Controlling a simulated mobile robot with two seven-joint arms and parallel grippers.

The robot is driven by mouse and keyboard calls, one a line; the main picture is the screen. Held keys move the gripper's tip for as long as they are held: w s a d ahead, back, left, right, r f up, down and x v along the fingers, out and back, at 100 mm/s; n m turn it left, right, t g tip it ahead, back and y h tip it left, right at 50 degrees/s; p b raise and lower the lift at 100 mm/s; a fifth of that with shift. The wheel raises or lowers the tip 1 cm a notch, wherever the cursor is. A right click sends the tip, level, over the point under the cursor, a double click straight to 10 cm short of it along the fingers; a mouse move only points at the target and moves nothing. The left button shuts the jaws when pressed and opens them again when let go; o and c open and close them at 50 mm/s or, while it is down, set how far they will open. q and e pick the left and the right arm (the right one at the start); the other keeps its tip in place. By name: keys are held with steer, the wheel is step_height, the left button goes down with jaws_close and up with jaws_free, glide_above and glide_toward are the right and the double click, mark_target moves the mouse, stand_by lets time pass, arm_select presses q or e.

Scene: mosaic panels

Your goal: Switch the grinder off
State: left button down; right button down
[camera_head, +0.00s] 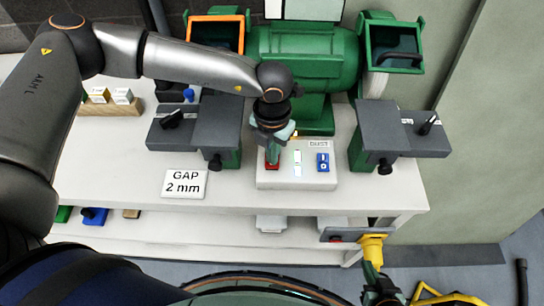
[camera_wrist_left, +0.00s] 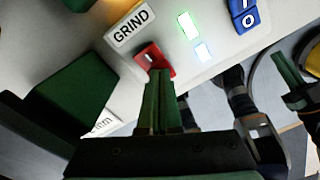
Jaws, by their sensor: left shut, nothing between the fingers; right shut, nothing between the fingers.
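The green grinder (camera_head: 303,60) stands at the back of the white bench. In front of it is a pale control box (camera_head: 300,182) with a red rocker switch (camera_head: 272,166), a blue rocker switch (camera_head: 323,163) and lit indicators. In the left wrist view the red switch (camera_wrist_left: 150,58) sits beside a GRIND label (camera_wrist_left: 130,26). My left gripper (camera_head: 273,156) is shut and empty. Its green fingertips (camera_wrist_left: 158,73) are right at the red switch and cover part of it; I cannot tell if they press it. My right gripper (camera_head: 370,272) is low at the right, shut and empty.
Grey tool rests (camera_head: 195,122) (camera_head: 400,128) stand on both sides of the box. A GAP 2 mm sign (camera_head: 185,184) lies left of it. A yellow part (camera_head: 372,247) at the bench's front right is close to my right gripper. A yellow frame (camera_head: 445,300) is on the floor.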

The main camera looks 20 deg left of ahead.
arm_select(q)
steer(key=shift+f, duration=0.2)
steer(key=shift+r, duration=0.1)
step_height(320, 180, up, 7)
steer(key=p, duration=0.3)
steer(key=shift+p, duration=0.35)
stand_by(0.6)
